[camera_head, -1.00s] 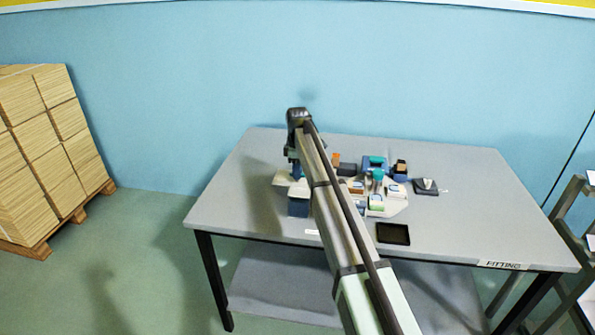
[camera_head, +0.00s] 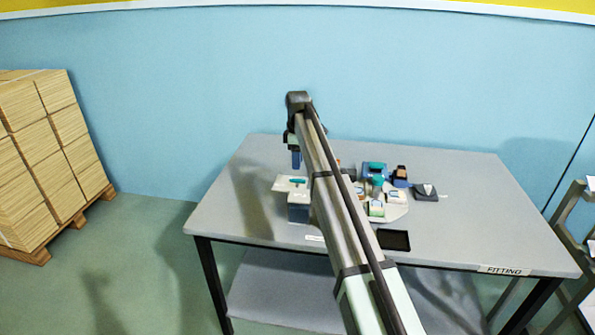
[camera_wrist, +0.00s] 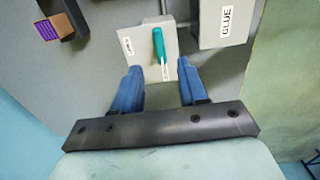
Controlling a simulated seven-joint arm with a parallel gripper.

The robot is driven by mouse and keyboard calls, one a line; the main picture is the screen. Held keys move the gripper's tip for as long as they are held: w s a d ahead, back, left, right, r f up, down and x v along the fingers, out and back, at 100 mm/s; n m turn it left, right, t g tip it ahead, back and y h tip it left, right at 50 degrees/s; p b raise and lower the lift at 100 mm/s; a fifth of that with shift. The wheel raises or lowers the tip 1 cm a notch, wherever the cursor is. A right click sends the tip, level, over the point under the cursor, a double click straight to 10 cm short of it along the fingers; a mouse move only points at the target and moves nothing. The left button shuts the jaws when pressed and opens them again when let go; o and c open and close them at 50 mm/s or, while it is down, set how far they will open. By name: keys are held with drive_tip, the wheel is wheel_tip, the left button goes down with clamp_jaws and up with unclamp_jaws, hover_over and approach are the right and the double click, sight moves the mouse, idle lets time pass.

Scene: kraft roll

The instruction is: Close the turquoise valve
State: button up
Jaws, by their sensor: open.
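The turquoise valve (camera_wrist: 159,45) is a slim lever handle on a pale plate (camera_wrist: 141,45). In the wrist view the handle points roughly along the view, slightly tilted, with a small pale label at its near end. In the head view the turquoise handle (camera_head: 297,181) shows on the pale block at the table's left, lying roughly crosswise. My gripper (camera_wrist: 159,67) is open, its two blue fingers apart with nothing between them. In the wrist view the handle lies just ahead, lined up with the gap. In the head view my gripper (camera_head: 295,158) hangs above and behind the block.
A grey box marked GLUE (camera_wrist: 225,22) stands beside the valve plate. A dark holder (camera_wrist: 66,18) with a purple and orange piece lies at upper left. In the head view several small fittings cluster right of my arm, with a black tray (camera_head: 394,240) in front.

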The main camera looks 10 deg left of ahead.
wheel_tip(320, 180, up, 6)
drive_tip(key=shift+r, duration=0.25)
drive_tip(key=s+a+f+m+g, duration=0.2)
drive_tip(key=s+a+f+m, duration=0.25)
drive_tip(key=s+f, duration=1.1)
drive_tip(key=s+a+f+m+g, duration=0.25)
drive_tip(key=s+a+f, duration=0.35)
drive_tip(key=s+f, duration=0.95)
drive_tip(key=s+d+f+m, duration=0.2)
drive_tip(key=s+d+f, duration=0.2)
drive_tip(key=d+f, duration=0.4)
drive_tip(key=s+d+f+m, duration=0.25)
drive_tip(key=d+f, duration=0.35)
drive_tip(key=d, duration=0.4)
drive_tip(key=s+d+f+m, duration=0.1)
drive_tip(key=s+d+f, duration=0.3)
drive_tip(key=d+f, duration=0.45)
drive_tip(key=s+d+f+m+g, duration=0.1)
drive_tip(key=s+d+f, duration=0.3)
drive_tip(key=s+d, duration=0.4)
drive_tip(key=s+d+f+m+g, duration=0.1)
drive_tip(key=s+d+f+m, duration=0.3)
drive_tip(key=s+d, duration=0.5)
drive_tip(key=s, duration=0.6)
drive_tip(key=shift+d+f+m, duration=0.25)
drive_tip(key=shift+d+m, duration=0.05)
drive_tip(key=shift+m, duration=0.05)
